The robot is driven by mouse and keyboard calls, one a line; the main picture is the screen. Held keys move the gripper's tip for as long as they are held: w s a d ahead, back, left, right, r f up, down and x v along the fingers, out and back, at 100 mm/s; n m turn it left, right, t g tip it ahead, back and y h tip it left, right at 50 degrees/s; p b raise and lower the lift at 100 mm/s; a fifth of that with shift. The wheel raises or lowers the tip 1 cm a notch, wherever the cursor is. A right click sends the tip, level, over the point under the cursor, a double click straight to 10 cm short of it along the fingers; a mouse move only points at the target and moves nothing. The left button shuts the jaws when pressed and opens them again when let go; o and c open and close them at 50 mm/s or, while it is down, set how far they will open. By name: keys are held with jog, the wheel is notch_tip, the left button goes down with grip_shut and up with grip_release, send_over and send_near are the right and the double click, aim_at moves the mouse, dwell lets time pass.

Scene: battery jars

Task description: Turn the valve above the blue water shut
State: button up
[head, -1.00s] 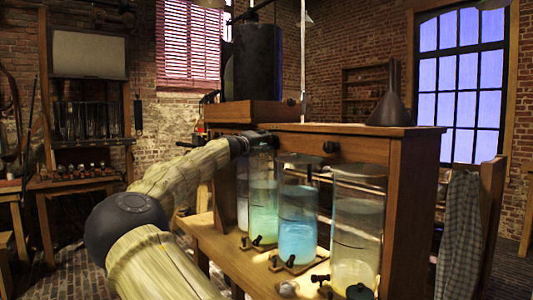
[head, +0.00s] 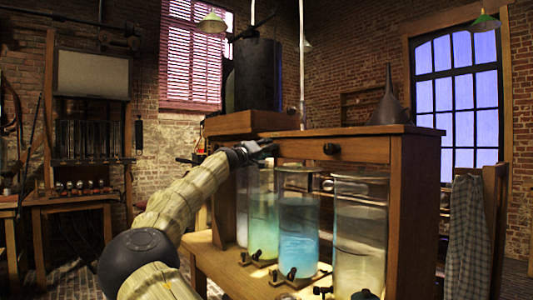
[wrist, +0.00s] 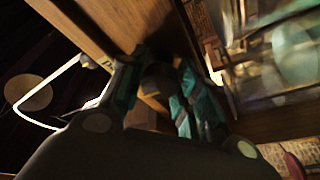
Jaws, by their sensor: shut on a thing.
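The blue water (head: 298,242) stands in a tall glass jar in the row under the wooden cabinet. A dark round valve knob (wrist: 158,80) sits between the two teal-padded fingers of my gripper (wrist: 156,88) in the wrist view. My gripper (head: 262,150) is shut on that knob at the cabinet's front rail, upper left of the blue jar and over the green jar (head: 263,215) as the head view shows it. The fingers hide most of the knob, so its turn angle cannot be read. Another black knob (head: 331,148) on the rail is free, to the right.
A jar of pale yellowish water (head: 358,235) stands at the right of the row. Small black taps (head: 290,272) stick out at the jars' feet. A dark funnel (head: 389,100) and a black tank (head: 257,75) stand on top of the cabinet (head: 410,190).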

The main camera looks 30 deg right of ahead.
dwell(0.3)
jog(key=o, duration=0.8)
jog(key=shift+w+a, duration=0.1)
jog(key=shift+w, duration=0.05)
jog(key=shift+c, duration=0.2)
jog(key=shift+r+p, duration=0.15)
jog(key=shift+p, duration=0.2)
jog(key=shift+r+n+t+y+p, duration=0.2)
jog(key=shift+n+t+y+p, duration=0.1)
jog(key=shift+n+p, duration=0.75)
jog(key=n+y+p, duration=0.1)
jog(key=n+p, duration=0.2)
jog(key=p, duration=0.3)
jog(key=shift+n+p, duration=0.25)
jog(key=shift+p, duration=0.1)
jog(key=n+p, duration=0.1)
jog(key=p, duration=0.2)
jog(key=shift+y, duration=0.3)
jog(key=n+y+p, duration=0.1)
jog(key=n+p, duration=0.2)
jog(key=p, duration=0.3)
jog(key=shift+g, duration=0.4)
jog(key=n+g+p, duration=0.1)
jog(key=n+p, duration=0.2)
jog(key=p, duration=0.7)
jog(key=shift+y, duration=0.4)
